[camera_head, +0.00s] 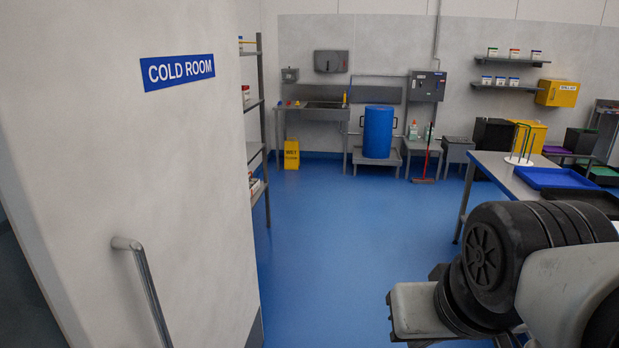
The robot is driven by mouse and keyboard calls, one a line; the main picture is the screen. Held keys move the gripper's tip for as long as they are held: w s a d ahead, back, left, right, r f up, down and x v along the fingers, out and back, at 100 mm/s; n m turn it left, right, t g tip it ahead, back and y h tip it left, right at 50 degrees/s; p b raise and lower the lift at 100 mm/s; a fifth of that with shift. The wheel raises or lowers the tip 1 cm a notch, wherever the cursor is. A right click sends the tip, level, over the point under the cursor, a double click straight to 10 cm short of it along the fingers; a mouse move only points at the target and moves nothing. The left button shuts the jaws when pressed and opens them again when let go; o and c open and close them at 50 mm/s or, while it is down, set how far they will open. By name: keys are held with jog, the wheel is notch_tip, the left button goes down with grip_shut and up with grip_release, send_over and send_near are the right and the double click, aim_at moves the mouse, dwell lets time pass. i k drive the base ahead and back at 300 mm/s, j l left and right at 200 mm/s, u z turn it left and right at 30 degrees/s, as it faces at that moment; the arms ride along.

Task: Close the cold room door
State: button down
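The cold room door (195,170) is a large pale panel filling the left of the view, with a blue "COLD ROOM" sign (178,71) on it. A grey bar handle (143,285) stands out from its lower part and runs out of the bottom of the picture. A dark gap shows past the door's left edge, so the door seems to stand open. My arm shows at the lower right, well apart from the handle. No gripper fingers can be made out.
A shelf rack (260,130) stands just beyond the door's right edge. A steel table (495,168) with a blue tray (553,178) is at the right. A blue drum (378,132) and yellow floor sign (291,154) are at the back. The blue floor (340,230) between is clear.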

aim_at(125, 187)
jog(key=i, duration=3.15)
jog(key=i+u, duration=0.2)
jog(key=u, duration=0.15)
jog(key=i+u, duration=0.2)
jog(key=u, duration=0.15)
jog(key=i+l+u, duration=0.15)
jog(key=u, duration=0.2)
